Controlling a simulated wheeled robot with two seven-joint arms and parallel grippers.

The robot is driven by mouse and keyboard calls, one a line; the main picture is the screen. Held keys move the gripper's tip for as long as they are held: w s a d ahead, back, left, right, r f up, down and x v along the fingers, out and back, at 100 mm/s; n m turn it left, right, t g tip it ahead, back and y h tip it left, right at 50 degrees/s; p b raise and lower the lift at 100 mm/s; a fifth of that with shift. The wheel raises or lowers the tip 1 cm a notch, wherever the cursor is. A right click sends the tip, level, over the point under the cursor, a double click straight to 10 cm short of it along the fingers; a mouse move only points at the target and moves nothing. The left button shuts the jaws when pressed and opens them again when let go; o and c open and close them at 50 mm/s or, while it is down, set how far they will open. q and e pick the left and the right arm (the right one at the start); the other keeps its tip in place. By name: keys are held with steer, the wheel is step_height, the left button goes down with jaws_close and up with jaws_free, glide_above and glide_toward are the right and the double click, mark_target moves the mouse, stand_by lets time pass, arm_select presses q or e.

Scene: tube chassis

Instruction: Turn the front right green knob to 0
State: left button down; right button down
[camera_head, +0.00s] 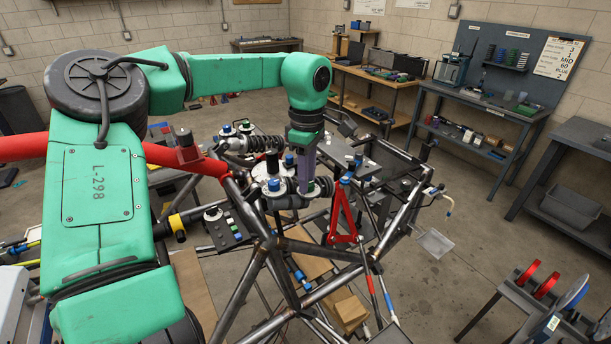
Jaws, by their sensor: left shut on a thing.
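The tube chassis (258,262) stands in the middle, with shock-absorber units on top. My left gripper (307,188) reaches down from the green arm onto the front unit. Its jaws are shut on the front right green knob (314,187), which they partly hide. The knob's marking cannot be read. A blue-topped knob (273,185) sits just left of it on a white dial plate. Another blue knob (289,161) is behind. Two more green knobs, one at the back left (227,130) and one beside it (246,125), are on the rear unit. My right gripper is not in view.
A red triangular bracket (343,215) stands close to the right of the gripper. A knob panel (227,226) is at the chassis's left. A workbench (480,100) with a clipboard (559,58) is at the back right. The floor right of the chassis is mostly free.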

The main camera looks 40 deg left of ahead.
mark_target(310, 183)
arm_select(q)
steer(key=shift+s+f, duration=0.1)
steer(key=shift+f, duration=0.05)
steer(key=c, duration=0.8)
jaws_free()
steer(key=shift+d, duration=0.1)
steer(key=shift+c, duration=0.2)
steer(key=shift+o, duration=1.2)
steer(key=shift+w+d, duration=0.2)
steer(key=shift+a+r, duration=0.2)
steer(key=shift+r, duration=0.4)
step_height(310, 183, up, 14)
steer(key=b, duration=0.1)
steer(key=shift+d+f, duration=0.2)
